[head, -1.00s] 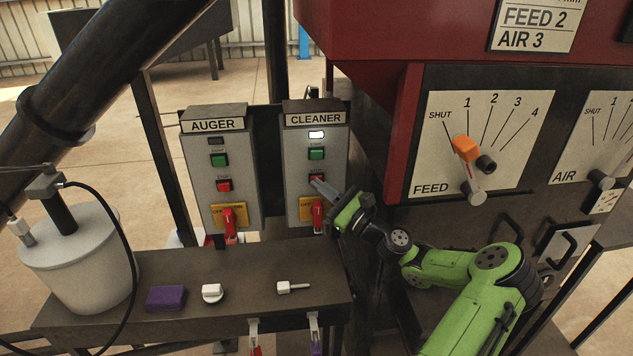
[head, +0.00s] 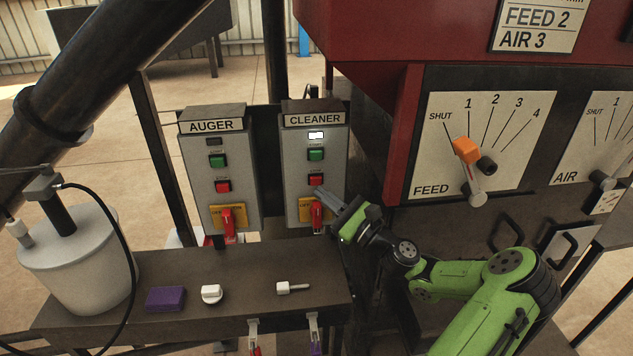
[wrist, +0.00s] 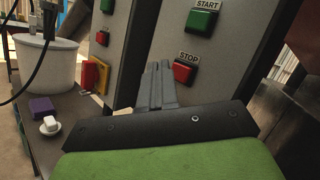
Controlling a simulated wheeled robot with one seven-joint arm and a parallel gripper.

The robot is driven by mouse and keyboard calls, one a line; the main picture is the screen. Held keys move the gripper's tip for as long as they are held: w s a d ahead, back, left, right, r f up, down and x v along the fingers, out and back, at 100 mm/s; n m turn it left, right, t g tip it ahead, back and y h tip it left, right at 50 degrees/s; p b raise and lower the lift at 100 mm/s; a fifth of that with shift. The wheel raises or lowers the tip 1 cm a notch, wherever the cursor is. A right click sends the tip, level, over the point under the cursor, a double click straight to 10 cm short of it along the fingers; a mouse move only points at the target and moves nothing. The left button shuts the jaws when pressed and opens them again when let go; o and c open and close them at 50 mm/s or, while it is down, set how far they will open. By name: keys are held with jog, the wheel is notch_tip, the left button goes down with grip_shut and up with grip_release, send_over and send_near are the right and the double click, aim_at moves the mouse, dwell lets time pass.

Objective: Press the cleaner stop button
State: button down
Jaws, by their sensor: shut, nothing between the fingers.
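The CLEANER box (head: 297,162) stands upright at the back of the bench. Its indicator lamp (head: 316,135) is lit white. Below it are a green start button (head: 316,155) and the red stop button (head: 317,179). A red switch handle (head: 317,215) on a yellow plate is lower on the box. My gripper (head: 322,190) is shut and empty. Its tips are just below and in front of the stop button in the head view, and left of the button in the wrist view, apart from it.
The AUGER box (head: 220,170) stands to the left with its lamp dark. The FEED panel (head: 520,130) is to the right.

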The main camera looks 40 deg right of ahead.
jog(key=s+a, duration=0.2)
jog(key=shift+s, duration=0.3)
jog(key=shift+d, duration=0.1)
dwell(0.4)
